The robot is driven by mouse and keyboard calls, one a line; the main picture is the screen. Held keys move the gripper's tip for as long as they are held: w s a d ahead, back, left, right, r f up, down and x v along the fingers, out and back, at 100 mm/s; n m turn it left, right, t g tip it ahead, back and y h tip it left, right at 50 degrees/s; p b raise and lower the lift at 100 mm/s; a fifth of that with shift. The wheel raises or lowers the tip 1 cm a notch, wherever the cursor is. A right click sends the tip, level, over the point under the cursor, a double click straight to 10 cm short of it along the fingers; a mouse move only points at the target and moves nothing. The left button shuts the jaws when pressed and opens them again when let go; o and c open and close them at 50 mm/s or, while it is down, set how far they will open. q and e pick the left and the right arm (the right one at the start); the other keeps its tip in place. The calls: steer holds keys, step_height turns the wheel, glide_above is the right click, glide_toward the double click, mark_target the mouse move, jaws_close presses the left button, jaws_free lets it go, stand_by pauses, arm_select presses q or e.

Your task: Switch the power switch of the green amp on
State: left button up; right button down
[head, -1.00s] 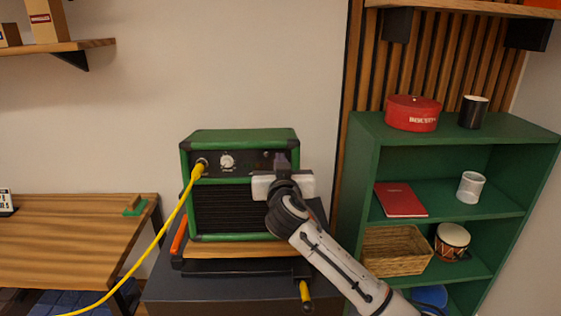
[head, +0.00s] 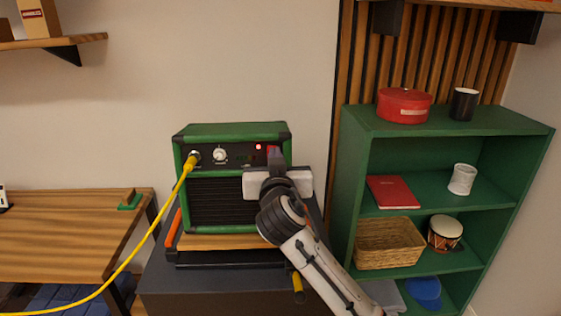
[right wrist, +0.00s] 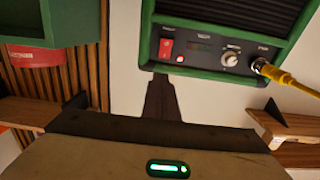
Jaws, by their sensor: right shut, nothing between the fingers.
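The green amp (head: 232,131) stands on a dark cabinet in the head view, and its front panel shows upside down in the right wrist view (right wrist: 205,62). The red power switch (right wrist: 166,47) is at the panel's end, beside a lit indicator light (right wrist: 180,59). The light also glows red in the head view (head: 258,147). My right gripper (head: 274,154) is shut and empty, in front of the switch end and partly hiding it. In the wrist view its fingertips (right wrist: 162,82) point toward the switch with a visible gap in the picture. My left gripper is not in view.
A yellow cable (head: 160,232) runs from the amp's left jack across the left side. A wooden desk (head: 60,235) stands left. A green shelf (head: 350,190) with a red pot (head: 404,106), basket (head: 388,243) and drum (head: 445,232) stands close on the right.

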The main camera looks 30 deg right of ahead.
steer(key=r+v, duration=0.1)
steer(key=v, duration=0.5)
steer(key=shift+s+a+r, duration=0.15)
steer(key=shift+a+r, duration=0.05)
steer(key=s+a+f+n+g+y, duration=0.1)
steer(key=s+a+f+n+y, duration=0.1)
steer(key=f, duration=0.6)
steer(key=s+a+f+n+g+y, duration=0.1)
steer(key=s+a+f+n+y, duration=0.15)
steer(key=f, duration=0.65)
steer(key=s+a+f+n+g+y, duration=0.1)
steer(key=a+f+n+y, duration=0.15)
steer(key=f, duration=0.55)
steer(key=s+a+f+g+y, duration=0.1)
steer(key=s+a+f+g, duration=0.1)
steer(key=s+f, duration=0.8)
steer(key=s+a+f+g+y, duration=0.1)
steer(key=s+a+f+y, duration=0.1)
steer(key=s+f, duration=0.8)
steer(key=s+a, duration=0.1)
steer(key=s, duration=0.1)
steer(key=shift+s+a+n+g+y, duration=0.3)
steer(key=shift+s+a+g, duration=0.1)
steer(key=shift+f, duration=0.1)
